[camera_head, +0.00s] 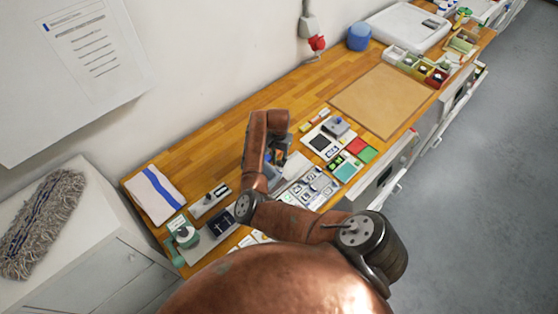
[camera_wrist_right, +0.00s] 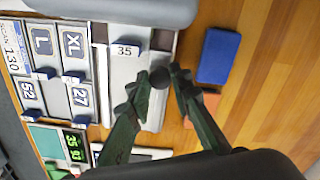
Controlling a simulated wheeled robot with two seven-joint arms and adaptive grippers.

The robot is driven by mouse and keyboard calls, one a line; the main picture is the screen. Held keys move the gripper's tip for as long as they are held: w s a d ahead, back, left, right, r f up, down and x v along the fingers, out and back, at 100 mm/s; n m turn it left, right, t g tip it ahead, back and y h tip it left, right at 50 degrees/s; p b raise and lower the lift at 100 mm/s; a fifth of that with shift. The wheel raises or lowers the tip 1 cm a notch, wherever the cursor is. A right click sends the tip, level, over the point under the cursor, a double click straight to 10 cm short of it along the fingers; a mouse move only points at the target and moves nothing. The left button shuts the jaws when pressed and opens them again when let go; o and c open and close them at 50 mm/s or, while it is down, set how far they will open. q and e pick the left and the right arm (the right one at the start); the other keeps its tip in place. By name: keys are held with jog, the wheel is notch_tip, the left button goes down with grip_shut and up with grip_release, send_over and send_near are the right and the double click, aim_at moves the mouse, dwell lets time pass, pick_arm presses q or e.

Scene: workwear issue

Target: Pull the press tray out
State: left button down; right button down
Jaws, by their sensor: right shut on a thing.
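In the right wrist view, the press tray (camera_wrist_right: 126,88) is a light grey slide with a label reading 35. A dark round knob (camera_wrist_right: 159,76) is at its near end. My right gripper (camera_wrist_right: 160,82) is closed around this knob, with one finger on each side. In the head view, my right gripper (camera_head: 277,150) is down at the worktop, largely hidden by my own arm. The tray is hard to make out there. A rounded grey body (camera_wrist_right: 120,10) lies at the far end of the tray. My left gripper is not in view.
Size tiles marked L, XL, 52 and 27 (camera_wrist_right: 58,65) lie close beside the tray. A blue block (camera_wrist_right: 219,56) and an orange piece (camera_wrist_right: 205,104) lie on its other side. A brown mat (camera_head: 382,100) lies farther along the wooden bench (camera_head: 225,147).

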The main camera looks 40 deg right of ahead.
jog(key=d, duration=0.8)
jog(key=w+d, duration=0.1)
jog(key=d, duration=0.3)
jog(key=shift+d, duration=0.1)
jog(key=c, duration=1.7)
grip_release()
jog(key=shift+c, duration=0.2)
jog(key=shift+r, duration=0.2)
notch_tip(320, 180, up, 12)
jog(key=shift+f, duration=0.15)
jog(key=shift+f, duration=0.1)
